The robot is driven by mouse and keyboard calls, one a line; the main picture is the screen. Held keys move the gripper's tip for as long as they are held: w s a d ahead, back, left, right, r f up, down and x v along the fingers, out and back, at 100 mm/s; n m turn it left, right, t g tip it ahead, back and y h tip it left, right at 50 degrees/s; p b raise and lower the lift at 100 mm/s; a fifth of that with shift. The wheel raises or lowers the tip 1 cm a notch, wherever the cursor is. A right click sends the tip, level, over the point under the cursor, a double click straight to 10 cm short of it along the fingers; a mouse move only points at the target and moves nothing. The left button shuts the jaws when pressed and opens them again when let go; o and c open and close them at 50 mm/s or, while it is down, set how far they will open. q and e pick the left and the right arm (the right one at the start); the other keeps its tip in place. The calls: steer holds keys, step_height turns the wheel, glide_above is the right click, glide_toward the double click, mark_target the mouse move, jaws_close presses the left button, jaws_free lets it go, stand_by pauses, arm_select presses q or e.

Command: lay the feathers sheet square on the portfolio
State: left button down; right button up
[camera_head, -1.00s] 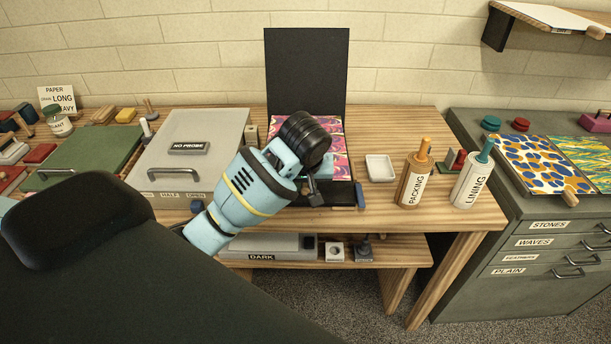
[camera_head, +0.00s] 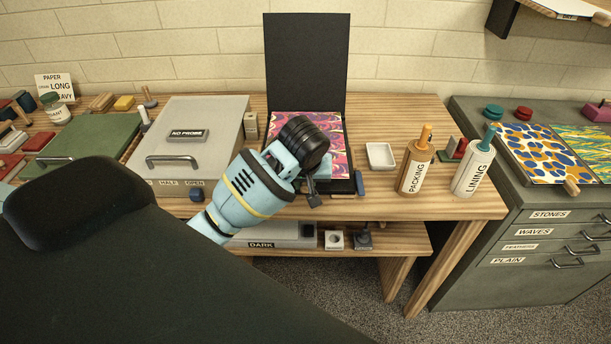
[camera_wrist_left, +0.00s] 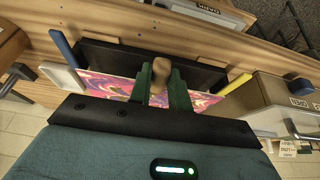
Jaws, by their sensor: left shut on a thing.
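The pink, yellow and purple swirled sheet (camera_head: 335,128), which I take for the feathers sheet, is over the base of the black open portfolio (camera_head: 306,62). The portfolio's cover stands upright behind. My left gripper (camera_head: 314,188) is at the sheet's front edge, with my wrist hiding its middle. In the left wrist view my green jaws (camera_wrist_left: 158,84) are shut on a wooden grip (camera_wrist_left: 160,70) at the sheet (camera_wrist_left: 106,86). A dark strip of the portfolio (camera_wrist_left: 115,56) shows past the sheet's edge. I cannot tell whether the sheet touches the portfolio. My right gripper is out of view.
A grey box (camera_head: 205,120) stands left of the portfolio. A blue bar (camera_head: 360,183), a white dish (camera_head: 380,156), and the PACKING (camera_head: 414,170) and LINING (camera_head: 473,170) bottles stand to its right. The drawer cabinet (camera_head: 545,265) with other patterned sheets is farther right.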

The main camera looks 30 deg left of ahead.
mark_target(304, 193)
arm_select(q)
steer(key=shift+f+b, duration=0.35)
steer(key=shift+f, duration=2.25)
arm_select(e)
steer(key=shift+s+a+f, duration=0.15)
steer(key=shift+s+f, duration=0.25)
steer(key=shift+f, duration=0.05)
arm_select(q)
steer(key=c, duration=1.2)
jaws_free()
steer(key=shift+c, duration=0.2)
steer(key=shift+o, duration=0.4)
steer(key=o, duration=0.4)
